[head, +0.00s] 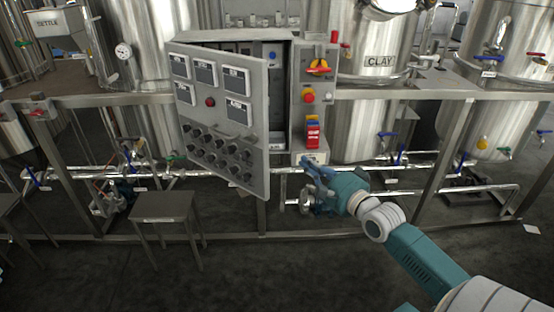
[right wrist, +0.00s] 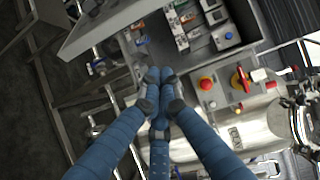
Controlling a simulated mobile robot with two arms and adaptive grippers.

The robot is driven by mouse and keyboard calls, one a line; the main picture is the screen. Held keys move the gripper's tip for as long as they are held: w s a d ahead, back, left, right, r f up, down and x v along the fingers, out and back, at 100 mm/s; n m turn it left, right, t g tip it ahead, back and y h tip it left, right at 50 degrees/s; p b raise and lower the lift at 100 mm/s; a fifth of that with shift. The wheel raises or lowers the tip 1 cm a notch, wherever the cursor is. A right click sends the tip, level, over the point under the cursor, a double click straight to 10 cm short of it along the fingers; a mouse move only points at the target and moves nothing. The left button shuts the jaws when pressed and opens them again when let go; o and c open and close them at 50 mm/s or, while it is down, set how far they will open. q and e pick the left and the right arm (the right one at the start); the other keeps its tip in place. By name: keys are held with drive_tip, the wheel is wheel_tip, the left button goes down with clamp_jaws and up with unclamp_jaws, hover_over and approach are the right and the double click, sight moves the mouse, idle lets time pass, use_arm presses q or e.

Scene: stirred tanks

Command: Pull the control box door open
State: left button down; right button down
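The control box (head: 305,70) is a grey cabinet mounted on the tank frame, with its interior partly visible. Its door (head: 222,115), carrying several displays and rows of black knobs, stands partly open, swung out to the left. My right gripper (head: 309,170) is just below the box's lower right corner, apart from the door. In the right wrist view its blue fingers (right wrist: 160,82) meet at the tips, with nothing visible between them. The door (right wrist: 105,25) shows there at upper left, beside the open box interior (right wrist: 190,55). My left gripper is in neither view.
The box's side panel has a red-yellow switch (head: 318,66) and an emergency button (head: 308,95). Steel tanks (head: 375,50) stand behind a metal frame with pipes and valves. A small metal stool (head: 165,207) stands below left of the door. The floor in front is mostly clear.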

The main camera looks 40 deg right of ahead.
drive_tip(key=w+r+p, duration=0.1)
drive_tip(key=w+r, duration=0.2)
drive_tip(key=w, duration=0.7)
drive_tip(key=shift+y, duration=0.3)
drive_tip(key=a, duration=0.1)
drive_tip(key=s+a+p, duration=0.1)
drive_tip(key=a, duration=0.2)
drive_tip(key=shift+s+a+f+p, duration=0.15)
drive_tip(key=shift+a+f+p, duration=0.1)
drive_tip(key=shift+a+p, duration=0.15)
